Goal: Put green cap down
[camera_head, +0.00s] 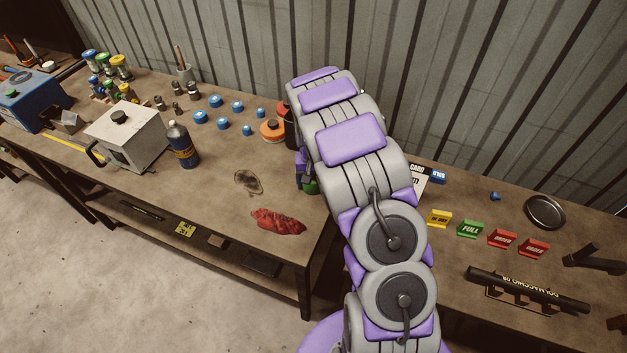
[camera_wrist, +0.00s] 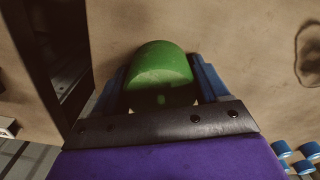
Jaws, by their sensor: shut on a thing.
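The green cap (camera_wrist: 160,72) sits between the two blue fingers of my gripper (camera_wrist: 162,84) in the wrist view. My gripper is shut on it. In the head view only a small green part of the cap (camera_head: 311,187) shows beside my arm, and most of my gripper is hidden behind the arm. The cap is over the right end of the left workbench (camera_head: 215,185), near the gap between the benches. I cannot tell whether it touches the bench top.
A red cloth (camera_head: 277,221) and a dark stain lie near the bench's front. A dark bottle (camera_head: 182,145), a white machine (camera_head: 127,135) and several blue caps (camera_head: 222,125) stand farther left. The right bench (camera_head: 420,270) holds coloured signs and a round tray (camera_head: 545,212).

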